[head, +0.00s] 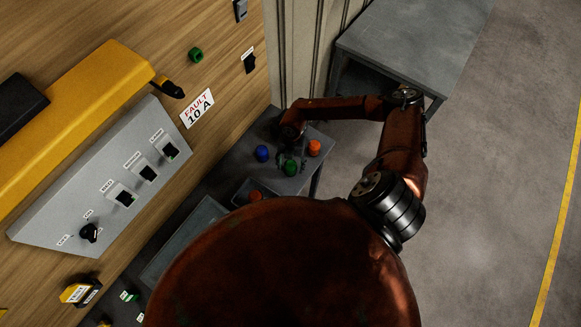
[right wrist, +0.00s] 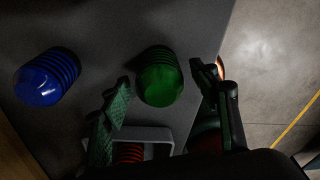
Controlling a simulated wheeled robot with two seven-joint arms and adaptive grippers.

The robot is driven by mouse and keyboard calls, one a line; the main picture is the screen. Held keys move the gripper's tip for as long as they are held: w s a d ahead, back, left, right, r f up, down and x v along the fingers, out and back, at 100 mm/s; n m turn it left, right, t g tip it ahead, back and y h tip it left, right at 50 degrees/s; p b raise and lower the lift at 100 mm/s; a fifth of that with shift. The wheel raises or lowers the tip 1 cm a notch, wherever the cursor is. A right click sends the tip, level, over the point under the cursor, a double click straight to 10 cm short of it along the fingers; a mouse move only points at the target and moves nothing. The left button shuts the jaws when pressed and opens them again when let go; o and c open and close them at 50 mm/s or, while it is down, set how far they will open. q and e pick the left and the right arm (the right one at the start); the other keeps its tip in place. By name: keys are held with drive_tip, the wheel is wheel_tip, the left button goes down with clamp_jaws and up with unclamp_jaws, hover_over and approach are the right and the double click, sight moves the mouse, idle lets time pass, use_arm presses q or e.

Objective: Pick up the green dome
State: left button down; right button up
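The green dome (head: 290,168) stands on the small grey table, between and in front of a blue dome (head: 262,153) and an orange dome (head: 314,147). In the right wrist view the ribbed green dome (right wrist: 160,78) shows just beyond and between the spread fingers of my right gripper (right wrist: 170,82). The gripper is open and empty, and I see no clear contact with the dome. In the head view my right gripper (head: 291,152) is partly hidden close by the green dome. My left gripper is not in view.
The blue dome (right wrist: 47,78) is left of the green one in the wrist view. A grey tray (right wrist: 160,134) with a red-orange ribbed piece is close to the fingers. A sloped panel (head: 100,190) is at left; a grey bench (head: 410,45) stands behind.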

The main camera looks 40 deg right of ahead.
sight(290, 165)
drive_tip(key=c, duration=1.1)
drive_tip(key=shift+r, duration=0.15)
drive_tip(key=shift+r+b, duration=0.3)
wheel_tip(290, 165, up, 2)
drive_tip(key=shift+s+a+r+b, duration=0.1)
drive_tip(key=shift+r+b, duration=0.15)
drive_tip(key=shift+b, duration=0.35)
drive_tip(key=s+a+r+b, duration=0.3)
drive_tip(key=s+a+r, duration=0.6)
drive_tip(key=shift+s+a+r+b, duration=0.25)
drive_tip(key=shift+s+r+b, duration=0.05)
drive_tip(key=shift+s+r, duration=0.1)
drive_tip(key=shift+f, duration=0.1)
